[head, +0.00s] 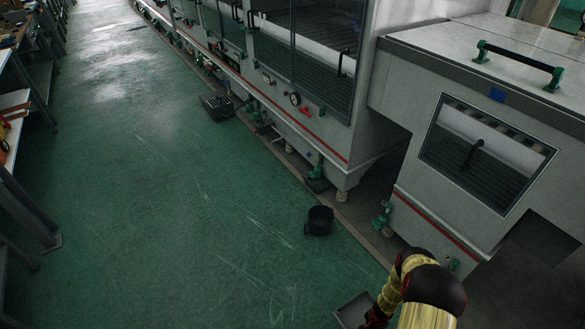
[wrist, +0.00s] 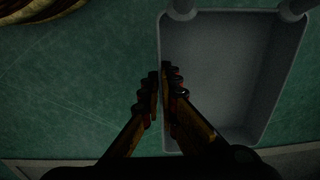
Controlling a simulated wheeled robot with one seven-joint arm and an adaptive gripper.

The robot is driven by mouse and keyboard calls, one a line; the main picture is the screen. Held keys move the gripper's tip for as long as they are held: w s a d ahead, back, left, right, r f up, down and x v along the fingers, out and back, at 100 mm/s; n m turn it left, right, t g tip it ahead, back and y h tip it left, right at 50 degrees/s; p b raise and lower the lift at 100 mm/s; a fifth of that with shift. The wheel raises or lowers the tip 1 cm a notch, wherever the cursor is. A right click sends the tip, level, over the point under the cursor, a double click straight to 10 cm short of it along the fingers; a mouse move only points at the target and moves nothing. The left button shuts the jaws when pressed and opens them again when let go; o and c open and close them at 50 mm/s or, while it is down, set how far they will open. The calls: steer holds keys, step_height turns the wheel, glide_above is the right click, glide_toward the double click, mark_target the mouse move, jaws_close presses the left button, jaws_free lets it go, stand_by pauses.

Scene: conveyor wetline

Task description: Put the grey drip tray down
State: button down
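The grey drip tray (head: 354,309) is a shallow rectangular pan with rounded corners at the bottom edge of the head view, partly cut off there. In the wrist view the tray (wrist: 215,75) fills the right half, with its open inside facing the camera. My gripper (wrist: 161,78) has its two fingers closed together on the tray's left wall, one on each side. In the head view my gripper (head: 374,317) is at the tray's right side, mostly hidden by my arm. I cannot tell whether the tray touches the floor.
A black bucket (head: 319,220) stands on the green floor (head: 190,220) beside the machine line (head: 310,100). A dark crate (head: 217,107) lies farther back. Green valves (head: 383,216) stick out low along the machine. Shelving (head: 25,200) lines the left; the floor between is clear.

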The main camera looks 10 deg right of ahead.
steer(key=w+a+r+n, duration=0.4)
steer(key=a+r, duration=0.3)
steer(key=r, duration=1.3)
steer(key=w+a+r+n+p, duration=0.1)
steer(key=w+a+r+n, duration=0.4)
steer(key=r, duration=1.5)
steer(key=w+a+r+n+p, duration=0.1)
steer(key=w+a+r+n, duration=0.3)
steer(key=r, duration=1.5)
steer(key=w+a, duration=0.3)
steer(key=a, duration=0.4)
steer(key=shift+w+a+r+n, duration=0.25)
steer(key=shift+w+r+n, duration=0.15)
